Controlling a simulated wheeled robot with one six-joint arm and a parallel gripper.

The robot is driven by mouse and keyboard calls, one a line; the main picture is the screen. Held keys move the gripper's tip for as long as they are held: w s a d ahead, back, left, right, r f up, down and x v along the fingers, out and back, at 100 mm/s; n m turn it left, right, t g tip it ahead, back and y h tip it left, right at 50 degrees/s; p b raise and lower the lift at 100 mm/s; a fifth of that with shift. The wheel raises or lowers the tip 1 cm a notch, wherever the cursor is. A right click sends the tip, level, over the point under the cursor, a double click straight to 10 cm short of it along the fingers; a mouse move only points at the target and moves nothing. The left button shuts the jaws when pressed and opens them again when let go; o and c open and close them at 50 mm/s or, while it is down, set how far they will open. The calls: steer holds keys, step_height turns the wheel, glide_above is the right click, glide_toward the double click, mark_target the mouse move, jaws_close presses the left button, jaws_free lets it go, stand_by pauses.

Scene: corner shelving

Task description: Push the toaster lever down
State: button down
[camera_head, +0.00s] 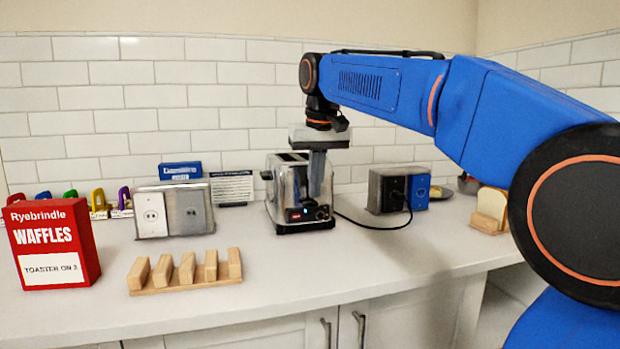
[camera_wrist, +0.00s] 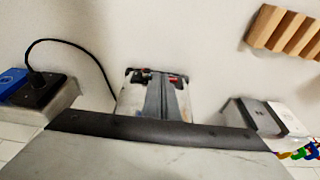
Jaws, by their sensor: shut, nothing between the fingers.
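The chrome toaster (camera_head: 284,192) stands upright on the counter against the tiled wall. Its front has a small blue light, a red label and a dark dial (camera_head: 322,212). A small black knob (camera_head: 266,175) sticks out on its left side; I cannot tell for sure whether this is the lever. My gripper (camera_head: 317,194) points down with its grey fingers shut and empty, covering the right part of the toaster. I cannot tell whether they touch it. In the wrist view the toaster (camera_wrist: 133,97) is partly hidden behind the fingers (camera_wrist: 164,92) and gripper body.
A black cord runs from the toaster to an outlet box (camera_head: 385,190) on the right. Another outlet box (camera_head: 152,213) stands left. A red waffle box (camera_head: 55,240) and a wooden rack (camera_head: 185,275) are at front left. Bread (camera_head: 490,207) stands far right. Counter in front is clear.

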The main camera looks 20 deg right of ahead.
steer(key=shift+r, duration=0.15)
steer(key=v, duration=1.7)
steer(key=shift+s, duration=0.15)
